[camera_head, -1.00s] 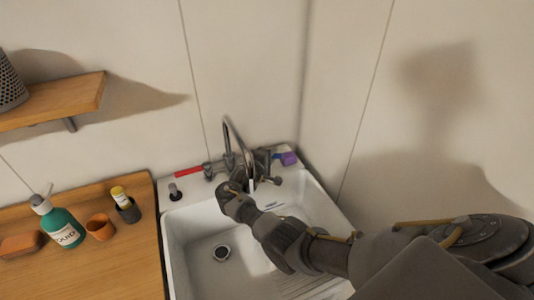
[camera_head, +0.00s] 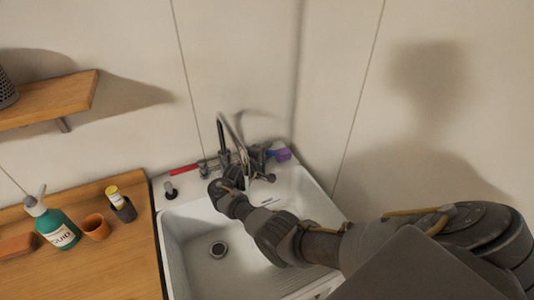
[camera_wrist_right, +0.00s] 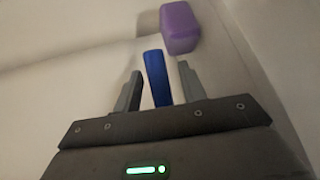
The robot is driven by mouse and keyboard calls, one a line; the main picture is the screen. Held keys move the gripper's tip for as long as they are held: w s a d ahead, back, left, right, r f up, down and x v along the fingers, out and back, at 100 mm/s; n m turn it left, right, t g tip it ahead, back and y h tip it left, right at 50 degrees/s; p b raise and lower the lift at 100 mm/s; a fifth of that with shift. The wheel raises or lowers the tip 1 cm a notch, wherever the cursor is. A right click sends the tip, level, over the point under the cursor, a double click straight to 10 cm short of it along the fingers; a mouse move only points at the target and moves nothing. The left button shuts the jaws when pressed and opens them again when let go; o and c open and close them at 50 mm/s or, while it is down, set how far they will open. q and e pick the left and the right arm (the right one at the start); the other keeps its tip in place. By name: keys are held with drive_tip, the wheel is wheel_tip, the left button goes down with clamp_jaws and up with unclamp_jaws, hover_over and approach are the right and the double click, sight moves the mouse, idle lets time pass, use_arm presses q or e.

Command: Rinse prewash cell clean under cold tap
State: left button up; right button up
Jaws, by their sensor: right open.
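The white sink basin (camera_head: 185,233) has a round drain (camera_head: 218,249). No separate cell can be made out. A tall curved metal tap (camera_head: 222,128) stands at its back. A red lever (camera_head: 184,168) points left of the tap, and a blue lever (camera_wrist_right: 157,77) is on its right. I see no water running. My left gripper is out of view.
A purple block (camera_head: 283,154) sits just beyond the blue lever, by the wall; the right wrist view also shows it (camera_wrist_right: 180,27). A green bottle (camera_head: 58,229), an orange cup (camera_head: 96,227) and a dark yellow-topped container (camera_head: 122,204) stand on the wooden counter (camera_head: 120,265).

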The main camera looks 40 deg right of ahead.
drive_tip(key=v, duration=1)
drive_tip(key=shift+a, duration=0.35)
drive_tip(key=shift+s+r, duration=0.1)
drive_tip(key=shift+s, duration=0.05)
drive_tip(key=x, duration=1.1)
